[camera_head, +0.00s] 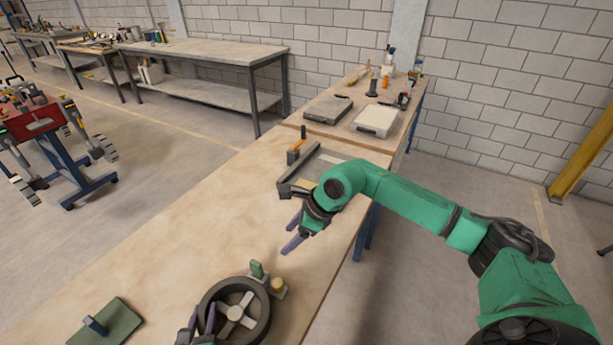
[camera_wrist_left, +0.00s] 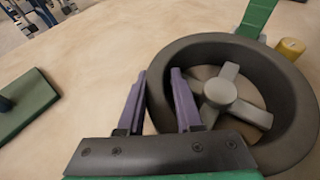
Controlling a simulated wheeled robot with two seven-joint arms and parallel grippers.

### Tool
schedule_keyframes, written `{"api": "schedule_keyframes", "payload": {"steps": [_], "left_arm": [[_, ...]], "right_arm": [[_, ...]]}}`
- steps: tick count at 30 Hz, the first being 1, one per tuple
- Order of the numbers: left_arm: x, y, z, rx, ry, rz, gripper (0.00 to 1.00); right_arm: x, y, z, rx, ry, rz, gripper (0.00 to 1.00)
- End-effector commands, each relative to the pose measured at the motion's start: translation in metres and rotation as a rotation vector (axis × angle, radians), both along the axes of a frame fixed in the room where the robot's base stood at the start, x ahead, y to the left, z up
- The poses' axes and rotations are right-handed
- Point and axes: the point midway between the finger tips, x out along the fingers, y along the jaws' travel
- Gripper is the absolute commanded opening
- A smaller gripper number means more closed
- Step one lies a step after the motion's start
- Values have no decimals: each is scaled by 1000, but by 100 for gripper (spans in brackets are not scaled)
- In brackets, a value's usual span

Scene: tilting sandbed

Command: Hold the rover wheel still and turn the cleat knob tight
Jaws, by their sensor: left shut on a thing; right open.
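The dark rover wheel (camera_head: 262,326), with a pale spoked hub, lies on the bench at the bottom of the head view. The wheel also fills the right of the left wrist view (camera_wrist_left: 293,105). My left gripper (camera_head: 204,309) is shut on its left rim, one purple finger inside and one outside. A brass-coloured knob (camera_head: 278,285) stands at the wheel's upper right, beside an upright green piece (camera_head: 257,269). The knob also shows in the left wrist view (camera_wrist_left: 291,48). My right gripper (camera_head: 290,235) is open and empty above the bench, beyond the knob and apart from it.
A green plate with a dark upright handle (camera_head: 118,325) lies left of the wheel. A grey-edged tray (camera_head: 300,172) and an orange-handled tool (camera_head: 294,156) are farther back, behind my right gripper. The bench (camera_head: 185,245) between is clear. Its right edge runs near the wheel.

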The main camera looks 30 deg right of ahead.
Motion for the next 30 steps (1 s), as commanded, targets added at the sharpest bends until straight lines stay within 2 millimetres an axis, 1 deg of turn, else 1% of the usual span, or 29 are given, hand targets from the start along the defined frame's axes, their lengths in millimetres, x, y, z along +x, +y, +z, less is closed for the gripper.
{"api": "schedule_keyframes", "payload": {"steps": [1,6,11,18,21,24,27,30], "left_arm": [[0,0,-1,2,2,1,0],[0,1,-1,2,1,1,0],[0,1,-1,2,1,1,0],[0,1,-1,2,1,1,0],[0,1,-1,2,1,1,0],[0,1,-1,2,1,1,0],[0,1,-1,2,1,1,0],[0,1,-1,2,1,1,0]], "right_arm": [[12,-4,1,16,-22,-29,69],[51,-21,3,66,-100,-127,69],[85,-42,6,102,-175,-219,69],[130,-80,11,136,-295,-360,69],[146,-98,14,143,-342,-414,69],[157,-112,16,146,-379,-456,69],[163,-121,17,147,-401,-481,69],[165,-124,18,148,-410,-490,69]]}}
